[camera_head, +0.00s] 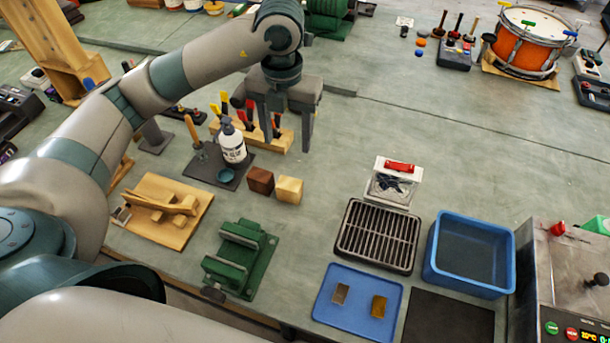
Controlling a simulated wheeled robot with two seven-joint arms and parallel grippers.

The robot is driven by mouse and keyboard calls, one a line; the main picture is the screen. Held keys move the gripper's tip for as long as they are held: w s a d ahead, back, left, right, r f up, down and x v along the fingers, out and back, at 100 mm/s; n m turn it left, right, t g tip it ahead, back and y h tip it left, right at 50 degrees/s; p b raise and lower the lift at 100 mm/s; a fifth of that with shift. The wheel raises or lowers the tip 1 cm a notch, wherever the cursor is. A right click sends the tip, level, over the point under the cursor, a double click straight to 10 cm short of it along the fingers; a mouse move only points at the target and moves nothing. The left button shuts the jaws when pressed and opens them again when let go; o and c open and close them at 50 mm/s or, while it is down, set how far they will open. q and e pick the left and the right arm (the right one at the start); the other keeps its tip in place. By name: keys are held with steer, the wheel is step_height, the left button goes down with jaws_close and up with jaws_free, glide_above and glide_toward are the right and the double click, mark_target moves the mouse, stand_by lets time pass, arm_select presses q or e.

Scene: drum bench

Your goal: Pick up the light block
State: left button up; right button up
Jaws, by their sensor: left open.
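The light block (290,189) is a small pale wooden cube on the bench, near the middle of the head view. A dark reddish-brown block (261,180) stands just to its left. My left gripper (287,143) hangs above and behind the blocks with its fingers pointing down. It is open and holds nothing, apart from the light block. The light block is fully visible. My right gripper does not show.
A white bottle (232,144) on a dark mat and a wooden rack of colored-handled tools (270,138) stand close to the gripper. A green vise (240,259) is in front. A black grate (378,236) and blue bin (468,254) lie right. Bench right of the block is clear.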

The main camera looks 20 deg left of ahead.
arm_select(q)
steer(key=p, duration=0.4)
glide_above(289, 183)
step_height(289, 183, down, 11)
steer(key=shift+w+d+f, duration=0.15)
steer(key=shift+f, duration=0.4)
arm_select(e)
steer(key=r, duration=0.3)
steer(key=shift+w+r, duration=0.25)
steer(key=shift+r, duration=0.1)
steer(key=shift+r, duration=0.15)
arm_select(q)
steer(key=shift+f+p, duration=0.4)
steer(key=shift+f, duration=0.05)
steer(key=f, duration=0.1)
steer(key=f+p, duration=0.2)
steer(key=shift+s+f, duration=0.3)
steer(key=shift+f, duration=0.35)
steer(key=shift+w, duration=0.1)
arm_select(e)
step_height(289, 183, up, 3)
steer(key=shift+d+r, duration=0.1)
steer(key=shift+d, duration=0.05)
